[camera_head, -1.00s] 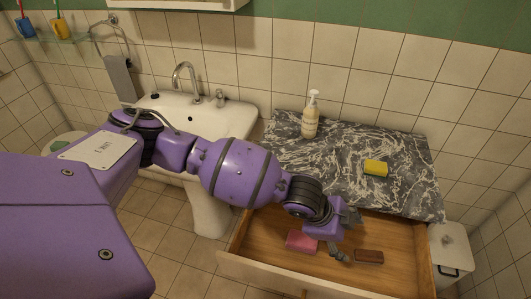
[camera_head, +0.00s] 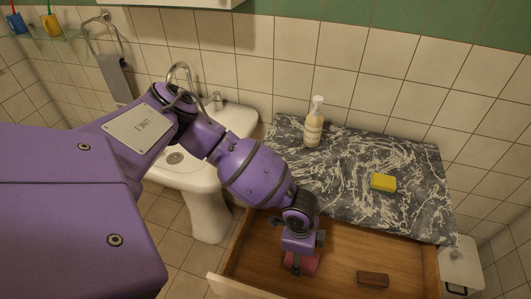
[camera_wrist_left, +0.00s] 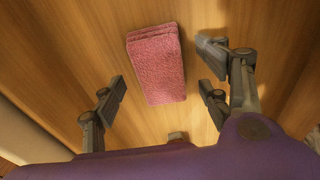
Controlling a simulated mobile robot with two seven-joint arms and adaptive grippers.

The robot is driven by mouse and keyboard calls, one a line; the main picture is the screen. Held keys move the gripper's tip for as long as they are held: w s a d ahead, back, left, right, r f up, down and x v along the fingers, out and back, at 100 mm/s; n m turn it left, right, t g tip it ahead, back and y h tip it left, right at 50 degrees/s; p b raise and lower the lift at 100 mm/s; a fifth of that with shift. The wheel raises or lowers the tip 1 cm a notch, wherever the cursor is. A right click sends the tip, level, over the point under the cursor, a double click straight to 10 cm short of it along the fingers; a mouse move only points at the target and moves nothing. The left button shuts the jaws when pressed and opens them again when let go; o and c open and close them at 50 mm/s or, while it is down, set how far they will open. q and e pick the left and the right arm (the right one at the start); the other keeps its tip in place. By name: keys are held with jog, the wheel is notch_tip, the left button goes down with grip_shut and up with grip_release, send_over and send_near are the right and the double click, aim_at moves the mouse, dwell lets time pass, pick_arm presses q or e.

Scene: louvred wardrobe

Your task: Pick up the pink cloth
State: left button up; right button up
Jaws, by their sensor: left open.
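The folded pink cloth (camera_head: 303,265) lies in the open wooden drawer, partly hidden by my left gripper in the head view. In the left wrist view the pink cloth (camera_wrist_left: 157,64) lies flat on the drawer floor, seen whole. My left gripper (camera_head: 297,268) is over the cloth, pointing down. In the wrist view the left gripper (camera_wrist_left: 165,92) is open, with its fingers apart on either side of the cloth's near part and nothing between them held. My right gripper is not in view.
The open drawer (camera_head: 340,250) also holds a brown block (camera_head: 373,279) to the right of the cloth. A marble counter (camera_head: 350,170) above it bears a pump bottle (camera_head: 314,124) and a yellow sponge (camera_head: 383,182). A white sink (camera_head: 235,125) and a white bin (camera_head: 462,265) stand on either side.

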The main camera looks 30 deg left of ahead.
pick_arm(q)
jog(key=shift+d+f, duration=0.1)
jog(key=shift+f, duration=0.25)
jog(key=shift+c, duration=0.5)
jog(key=c, duration=1)
notch_tip(320, 180, up, 10)
jog(key=shift+r+p, duration=0.1)
jog(key=shift+p, duration=0.3)
jog(key=shift+c, duration=0.2)
